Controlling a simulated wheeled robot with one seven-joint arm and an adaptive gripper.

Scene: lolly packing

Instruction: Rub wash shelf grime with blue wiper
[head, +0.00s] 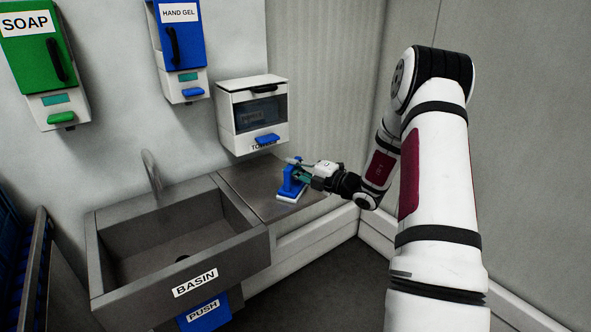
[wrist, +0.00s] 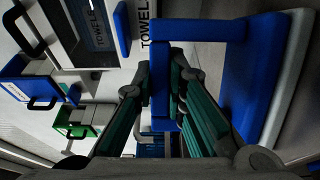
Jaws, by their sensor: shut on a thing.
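The blue wiper (head: 289,187) is upright over the grey wash shelf (head: 247,178), right of the basin, with its pale pad facing down. Whether the pad touches the shelf I cannot tell. My gripper (head: 302,168) reaches in from the right and is shut on the wiper's handle. In the wrist view the wiper (wrist: 262,75) fills the right side, and the fingers of my gripper (wrist: 163,95) close around its blue handle bar. I cannot make out the grime on the shelf; the wiper and gripper hide part of its surface.
The grey basin (head: 105,240) with its tap (head: 152,172) lies left of the shelf. A towel dispenser (head: 252,92) hangs on the wall above. Hand gel (head: 180,40) and soap (head: 35,60) dispensers hang further left. A corrugated wall (head: 325,90) stands behind, right of the dispenser.

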